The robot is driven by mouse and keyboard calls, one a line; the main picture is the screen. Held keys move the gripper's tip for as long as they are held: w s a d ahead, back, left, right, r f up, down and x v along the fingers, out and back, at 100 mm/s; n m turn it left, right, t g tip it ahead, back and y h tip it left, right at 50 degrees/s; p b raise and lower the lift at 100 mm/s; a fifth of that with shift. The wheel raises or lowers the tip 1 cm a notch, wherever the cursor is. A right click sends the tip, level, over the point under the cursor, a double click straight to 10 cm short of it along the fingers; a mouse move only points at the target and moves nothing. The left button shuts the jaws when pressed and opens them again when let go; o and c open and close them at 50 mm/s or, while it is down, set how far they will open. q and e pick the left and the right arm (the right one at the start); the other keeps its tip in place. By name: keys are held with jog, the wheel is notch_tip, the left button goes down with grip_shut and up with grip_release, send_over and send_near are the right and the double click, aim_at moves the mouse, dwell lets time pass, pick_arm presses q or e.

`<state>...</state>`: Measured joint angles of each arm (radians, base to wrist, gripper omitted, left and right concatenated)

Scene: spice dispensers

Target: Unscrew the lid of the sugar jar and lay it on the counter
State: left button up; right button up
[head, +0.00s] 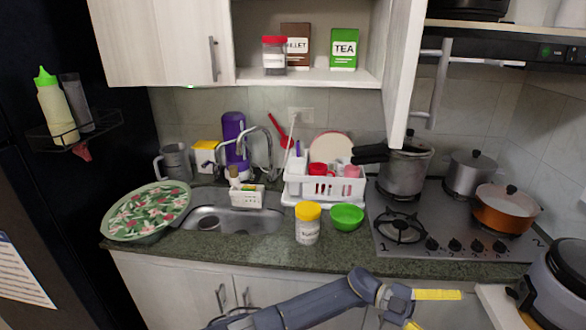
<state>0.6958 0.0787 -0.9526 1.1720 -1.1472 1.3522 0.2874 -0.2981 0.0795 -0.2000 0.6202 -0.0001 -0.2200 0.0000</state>
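A clear jar of white contents (307,232) with a yellow lid (308,211) stands upright on the counter, near its front edge. The lid is on it; its label is too small to read surely. Another jar, with a red lid (274,55), stands on the open cabinet shelf. My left gripper (424,310), on the arm coming in from the lower left, is in front of and below the counter, right of the yellow-lidded jar and away from it. Its yellow fingers are spread, with nothing seen between them. My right gripper is not in view.
A green bowl (347,217) stands close right of the yellow-lidded jar. Behind is a white dish rack (325,188); the sink (255,220) is left, the stove (450,232) right. An open cabinet door (401,75) hangs above. Little free counter (270,249) lies in front.

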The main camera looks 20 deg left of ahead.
pick_arm(q)
jog(key=w+a+r+m+y, duration=0.1)
jog(key=w+a+m+y, duration=0.4)
jog(key=w+a+y, duration=0.3)
notch_tip(320, 180, up, 21)
jog(key=n+t+y, duration=0.2)
jog(key=t+y, duration=0.5)
jog(key=y, duration=0.4)
send_over(308, 208)
notch_tip(308, 208, down, 17)
jog(key=shift+w+r, duration=0.1)
jog(key=shift+r, duration=0.1)
